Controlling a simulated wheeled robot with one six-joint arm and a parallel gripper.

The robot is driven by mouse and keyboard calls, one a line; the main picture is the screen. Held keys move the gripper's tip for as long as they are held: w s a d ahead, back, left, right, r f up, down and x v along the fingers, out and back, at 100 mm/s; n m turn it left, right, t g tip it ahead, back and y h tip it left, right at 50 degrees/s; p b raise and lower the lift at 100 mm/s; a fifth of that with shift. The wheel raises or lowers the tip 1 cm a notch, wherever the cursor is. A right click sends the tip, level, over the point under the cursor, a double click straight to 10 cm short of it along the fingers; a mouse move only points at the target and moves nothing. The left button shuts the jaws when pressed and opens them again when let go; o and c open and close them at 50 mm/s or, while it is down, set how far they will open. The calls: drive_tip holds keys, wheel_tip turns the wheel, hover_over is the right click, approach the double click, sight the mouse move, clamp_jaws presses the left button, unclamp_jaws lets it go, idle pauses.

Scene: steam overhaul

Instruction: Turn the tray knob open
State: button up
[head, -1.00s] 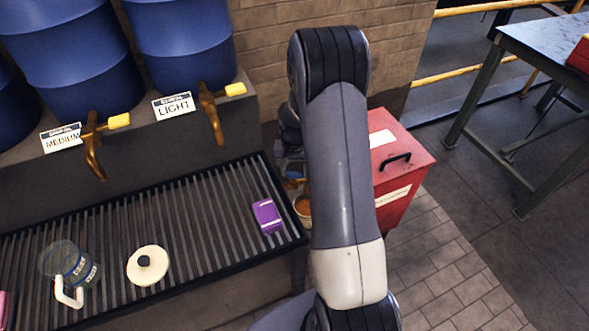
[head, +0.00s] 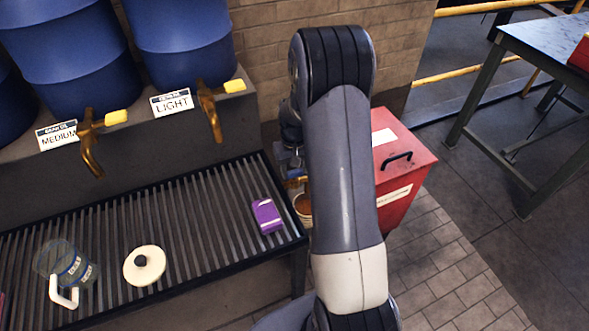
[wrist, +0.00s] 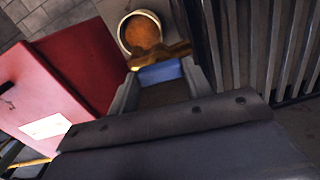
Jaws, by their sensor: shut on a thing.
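The tray knob (wrist: 160,72) is a small blue block on a brass tap (wrist: 172,52), seen in the wrist view at the end of the slatted drain tray (wrist: 268,40). My gripper (wrist: 162,78) has one finger on each side of the blue knob and is shut on it. In the head view my arm hides most of the gripper and the knob. A bit of the brass tap (head: 297,182) shows at the arm's left edge. How far the knob is turned is hard to tell.
A bucket with brown contents (wrist: 142,33) stands below the tap. A red bin (head: 408,158) is beside it. A purple box (head: 267,215), a cream lid (head: 144,266) and a clear jug (head: 72,268) are on the tray. Blue drums (head: 178,40) with brass taps stand behind.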

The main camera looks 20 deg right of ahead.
sight(294, 171)
drive_tip(key=o, duration=1)
wheel_tip(294, 171, up, 11)
drive_tip(key=shift+f, duration=0.15)
wheel_tip(294, 171, down, 11)
drive_tip(key=shift+f, duration=0.1)
drive_tip(key=shift+r+m, duration=0.25)
drive_tip(key=shift+m, duration=0.05)
drive_tip(key=shift+m+p, duration=0.3)
drive_tip(key=shift+m, duration=0.2)
